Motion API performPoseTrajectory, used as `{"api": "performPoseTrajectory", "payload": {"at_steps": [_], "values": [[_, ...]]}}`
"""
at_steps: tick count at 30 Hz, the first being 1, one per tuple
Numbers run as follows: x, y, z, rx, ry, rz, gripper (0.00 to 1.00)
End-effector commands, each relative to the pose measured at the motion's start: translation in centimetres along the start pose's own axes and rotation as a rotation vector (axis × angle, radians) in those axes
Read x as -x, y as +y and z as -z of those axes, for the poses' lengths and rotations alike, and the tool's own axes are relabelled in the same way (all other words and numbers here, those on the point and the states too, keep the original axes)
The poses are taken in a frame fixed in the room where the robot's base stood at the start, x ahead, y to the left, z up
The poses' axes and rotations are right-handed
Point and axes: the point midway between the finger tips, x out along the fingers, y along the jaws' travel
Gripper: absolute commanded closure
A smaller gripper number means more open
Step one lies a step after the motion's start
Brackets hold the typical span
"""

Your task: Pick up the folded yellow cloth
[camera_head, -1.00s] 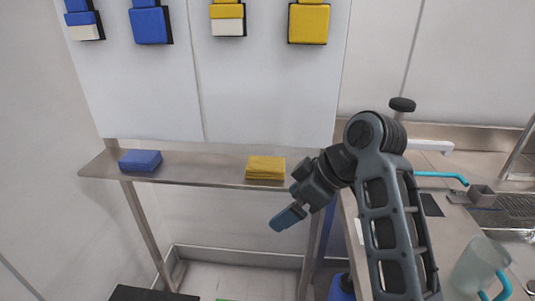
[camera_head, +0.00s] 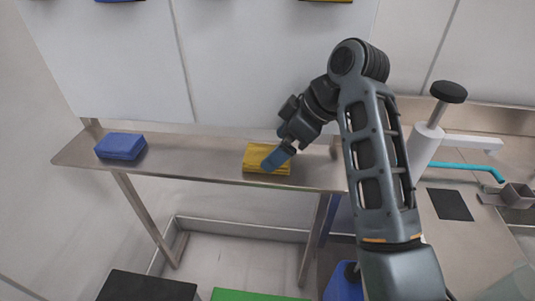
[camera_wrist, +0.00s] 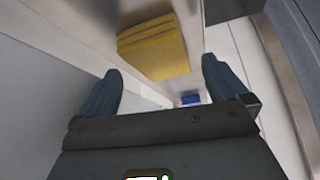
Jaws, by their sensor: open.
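The folded yellow cloth (camera_head: 257,157) lies on a narrow metal shelf (camera_head: 205,165), right of its middle. My gripper (camera_head: 272,164) is in front of the cloth in the head view, and its blue-grey fingers overlap the cloth's right part. In the wrist view the cloth (camera_wrist: 150,45) shows as a layered stack beyond the open fingers (camera_wrist: 161,66), roughly between their tips. Nothing is held. I cannot tell whether a finger touches the cloth.
A folded blue cloth (camera_head: 120,147) lies on the shelf's left end. White wall panels stand behind the shelf. To the right is a metal counter (camera_head: 440,235) with a white upright holder (camera_head: 423,145) and a turquoise tube (camera_head: 470,168). The shelf between the cloths is clear.

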Motion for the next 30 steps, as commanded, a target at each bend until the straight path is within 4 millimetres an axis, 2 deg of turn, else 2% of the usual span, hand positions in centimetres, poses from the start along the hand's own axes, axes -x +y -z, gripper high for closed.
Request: {"api": "performPoseTrajectory", "payload": {"at_steps": [6, 15, 30], "values": [[-2.8, -0.1, 0.2, -0.001, -0.001, 0.004, 0.00], [-3.4, 0.0, 0.2, 0.000, 0.000, 0.001, 0.00], [-3.4, 0.0, 0.2, -0.001, 0.000, 0.001, 0.47]]}}
